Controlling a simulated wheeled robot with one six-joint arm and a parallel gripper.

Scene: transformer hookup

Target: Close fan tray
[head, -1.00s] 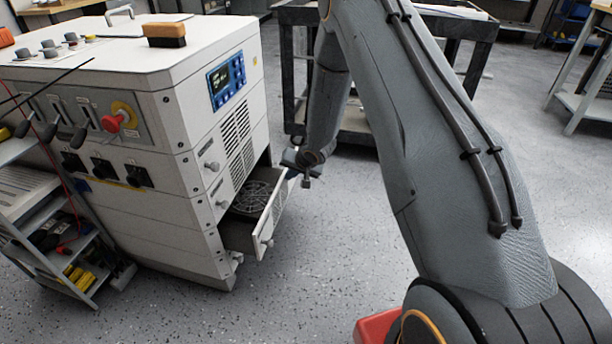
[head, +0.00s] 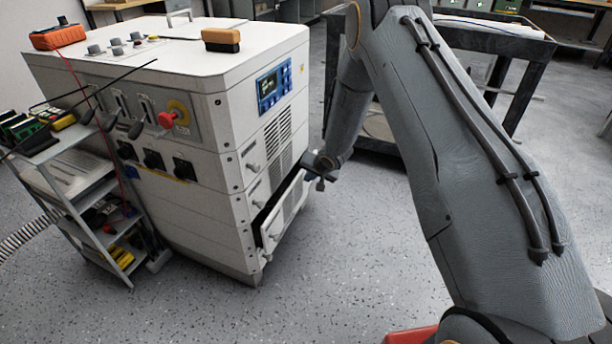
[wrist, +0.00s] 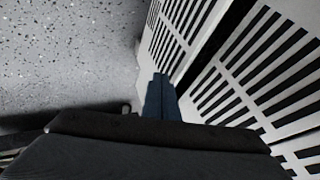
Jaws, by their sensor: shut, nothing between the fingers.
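The fan tray (head: 284,215) is the low drawer with a pale vented front on the right side of the white cabinet (head: 190,215). Its front stands a little out from the cabinet, with a dark gap along its upper and left edges. The fan inside is hidden. My gripper (head: 321,176) is beside the far upper end of the tray front. In the wrist view my gripper (wrist: 160,82) shows shut fingers, empty, close beside a slotted panel (wrist: 180,32). I cannot tell whether they touch it.
A brush (head: 221,40) and an orange meter (head: 57,36) lie on the cabinet top. A grey shelf cart (head: 75,190) stands at the left. A dark table (head: 500,45) stands behind my arm. The floor in front of the tray is clear.

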